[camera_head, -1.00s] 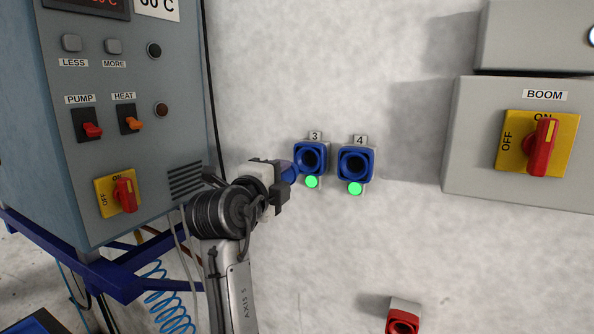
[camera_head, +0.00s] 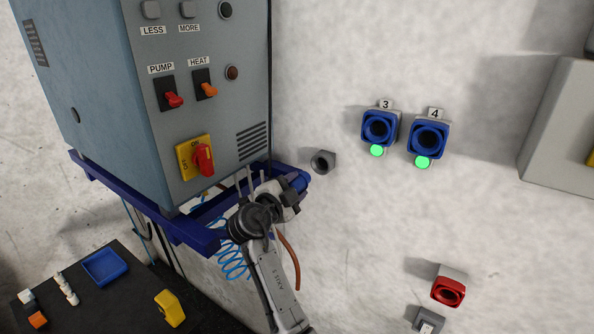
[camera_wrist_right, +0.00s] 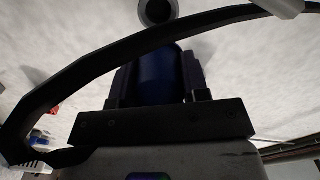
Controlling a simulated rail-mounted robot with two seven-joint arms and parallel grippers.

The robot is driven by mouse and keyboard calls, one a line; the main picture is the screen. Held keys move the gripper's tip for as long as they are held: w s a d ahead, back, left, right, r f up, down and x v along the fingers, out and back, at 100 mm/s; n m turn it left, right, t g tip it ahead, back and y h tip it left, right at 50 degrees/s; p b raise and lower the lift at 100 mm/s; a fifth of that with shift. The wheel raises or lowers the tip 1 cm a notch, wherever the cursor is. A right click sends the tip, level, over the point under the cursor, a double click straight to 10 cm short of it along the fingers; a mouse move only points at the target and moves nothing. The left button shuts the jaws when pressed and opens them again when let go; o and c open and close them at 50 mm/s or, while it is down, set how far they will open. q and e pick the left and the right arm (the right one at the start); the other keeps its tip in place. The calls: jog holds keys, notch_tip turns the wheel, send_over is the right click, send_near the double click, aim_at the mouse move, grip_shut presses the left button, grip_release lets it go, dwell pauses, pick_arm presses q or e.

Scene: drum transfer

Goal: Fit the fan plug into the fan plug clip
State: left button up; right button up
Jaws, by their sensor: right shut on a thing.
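The blue fan plug (camera_head: 300,180) is held in my right gripper (camera_head: 293,190), beside the lower right corner of the grey cabinet. In the right wrist view the plug (camera_wrist_right: 161,78) sits between the jaws of my right gripper (camera_wrist_right: 160,88), which is shut on it. A grey round holder with a dark opening, which looks like the fan plug clip (camera_head: 323,162), is on the wall just up and right of the plug. It also shows in the wrist view (camera_wrist_right: 158,10), ahead of the plug and apart from it. My left gripper is not in view.
Blue sockets 3 (camera_head: 379,128) and 4 (camera_head: 428,138) are on the wall to the right, empty, with green lights. A red socket (camera_head: 449,289) is lower right. The grey cabinet (camera_head: 200,110) stands on a blue frame (camera_head: 190,232) close to my gripper. A cable arcs across the wrist view.

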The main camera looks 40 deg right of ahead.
aim_at(308, 175)
jog(key=shift+w+a+f+n, duration=0.15)
jog(key=shift+w+a+n, duration=0.15)
jog(key=shift+n, duration=0.2)
jog(key=shift+s+d+n, duration=0.2)
jog(key=shift+n, duration=0.3)
jog(key=shift+d, duration=0.2)
jog(key=shift+p+x, duration=0.95)
jog(key=shift+x, duration=0.05)
jog(key=shift+p+x, duration=0.85)
jog(key=shift+x, duration=0.55)
jog(key=shift+w+d+p, duration=0.25)
jog(key=shift+d+p, duration=0.1)
jog(key=shift+d, duration=0.2)
jog(key=shift+w+d, duration=0.1)
jog(key=shift+d, duration=0.05)
jog(key=shift+b, duration=0.3)
